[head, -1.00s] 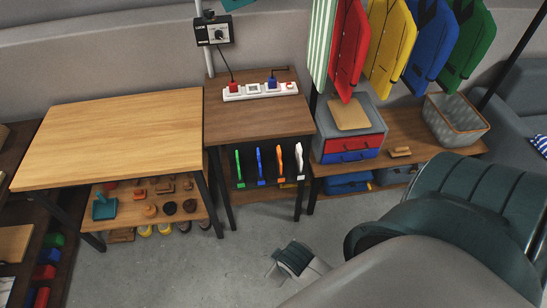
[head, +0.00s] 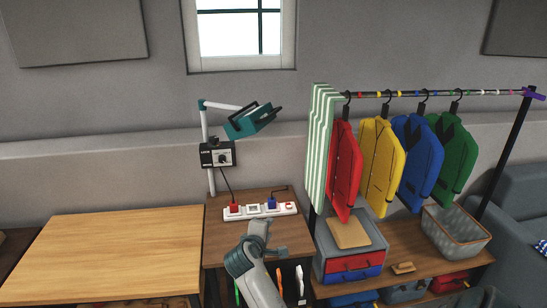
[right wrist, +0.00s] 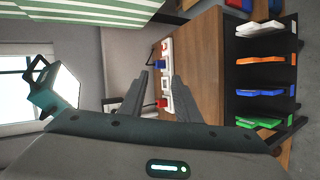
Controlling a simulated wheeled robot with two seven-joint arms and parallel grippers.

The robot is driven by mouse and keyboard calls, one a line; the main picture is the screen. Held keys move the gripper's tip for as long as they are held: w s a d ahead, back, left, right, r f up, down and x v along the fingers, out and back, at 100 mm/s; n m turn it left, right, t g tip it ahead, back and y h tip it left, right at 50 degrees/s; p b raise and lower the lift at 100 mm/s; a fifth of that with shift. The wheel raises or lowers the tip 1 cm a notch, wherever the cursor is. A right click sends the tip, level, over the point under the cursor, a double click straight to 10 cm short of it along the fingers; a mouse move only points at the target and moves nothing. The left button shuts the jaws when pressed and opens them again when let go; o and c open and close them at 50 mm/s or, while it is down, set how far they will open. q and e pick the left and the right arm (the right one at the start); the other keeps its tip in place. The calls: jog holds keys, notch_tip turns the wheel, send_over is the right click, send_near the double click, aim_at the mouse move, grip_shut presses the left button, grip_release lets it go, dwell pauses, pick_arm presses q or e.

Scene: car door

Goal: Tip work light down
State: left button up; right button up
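The work light's teal head (head: 250,122) hangs from a white jointed arm on a white post at the back wall. Its head is tilted, with a dark frame handle on top. It also shows at the left of the right wrist view (right wrist: 55,92), with a bright white face. My right gripper (head: 260,226) is below the light, over the small brown table, and does not touch the light. In the right wrist view its two fingers (right wrist: 160,76) are apart with nothing between them. My left gripper is not in view.
A control box (head: 217,155) is on the light's post. A power strip (head: 260,210) with red and blue plugs lies on the small brown table (head: 222,245). A striped cloth (head: 322,140) and several coloured jackets hang at the right. The wooden table (head: 115,255) is bare.

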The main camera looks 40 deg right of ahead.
jog(key=w+d+r+n+h, duration=0.2)
jog(key=w+r, duration=0.6)
jog(key=r, duration=0.5)
jog(key=w+d+r+n+h, duration=0.3)
jog(key=w+d+r, duration=0.2)
jog(key=r, duration=0.8)
jog(key=w, duration=0.3)
jog(key=shift+w+r+n+h, duration=0.15)
jog(key=shift+w+n+h, duration=0.15)
jog(key=shift+h, duration=0.1)
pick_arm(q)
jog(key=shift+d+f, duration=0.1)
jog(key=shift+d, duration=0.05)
